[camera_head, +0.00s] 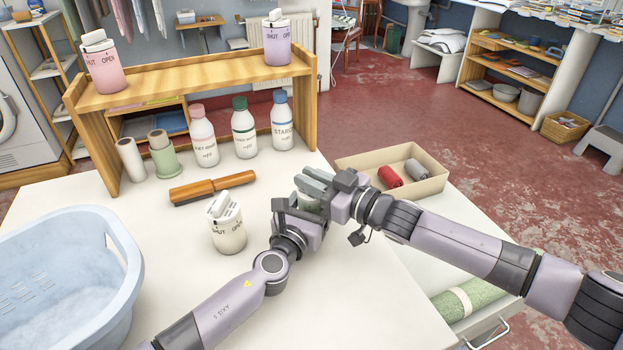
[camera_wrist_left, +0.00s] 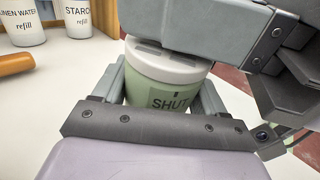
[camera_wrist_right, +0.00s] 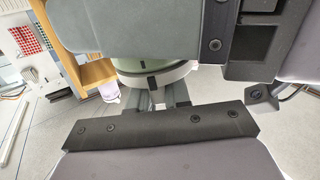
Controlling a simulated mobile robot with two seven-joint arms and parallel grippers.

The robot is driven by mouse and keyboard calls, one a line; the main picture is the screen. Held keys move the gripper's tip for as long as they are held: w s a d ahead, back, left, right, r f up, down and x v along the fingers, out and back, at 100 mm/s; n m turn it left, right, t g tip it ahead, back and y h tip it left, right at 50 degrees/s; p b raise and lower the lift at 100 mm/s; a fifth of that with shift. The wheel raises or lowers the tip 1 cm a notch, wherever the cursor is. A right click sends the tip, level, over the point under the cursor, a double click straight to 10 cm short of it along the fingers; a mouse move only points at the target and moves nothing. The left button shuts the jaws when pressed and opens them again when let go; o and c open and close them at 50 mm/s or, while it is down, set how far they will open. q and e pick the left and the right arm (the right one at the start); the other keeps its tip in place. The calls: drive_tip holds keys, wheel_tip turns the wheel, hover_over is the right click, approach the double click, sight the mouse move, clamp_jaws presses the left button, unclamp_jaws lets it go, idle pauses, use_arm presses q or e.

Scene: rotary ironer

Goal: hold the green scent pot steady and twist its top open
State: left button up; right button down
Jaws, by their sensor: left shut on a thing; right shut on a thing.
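The green scent pot (camera_wrist_left: 178,97) stands upright in the left wrist view, with a white slotted top (camera_wrist_left: 168,66) and the word SHUT on its front. In the head view it is mostly hidden behind my grippers. My left gripper (camera_head: 304,209) is shut around the pot's green body, one finger on each side. My right gripper (camera_head: 318,187) comes in from the right above it and is shut on the white top. The right wrist view shows part of the pot's rim (camera_wrist_right: 160,76), largely covered by my left gripper.
A white-topped pot (camera_head: 228,235) stands left of my left gripper. A brush (camera_head: 212,188), several bottles and a wooden shelf (camera_head: 190,75) bearing pink and purple pots are behind. A blue basket (camera_head: 120,290) is front left; a tray of rolls (camera_head: 432,183) is right.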

use_arm(q)
drive_tip(key=shift+s+f, duration=0.1)
drive_tip(key=shift+f, duration=0.2)
use_arm(e)
drive_tip(key=shift+s+a+n+g+y, duration=0.15)
drive_tip(key=shift+n+g+y, duration=0.4)
drive_tip(key=shift+g, duration=0.25)
drive_tip(key=c, duration=1.1)
unclamp_jaws()
drive_tip(key=shift+c, duration=0.2)
drive_tip(key=shift+d, duration=0.25)
drive_tip(key=shift+d, duration=0.2)
drive_tip(key=v, duration=1.1)
drive_tip(key=shift+s, duration=0.3)
drive_tip(key=shift+r, duration=0.1)
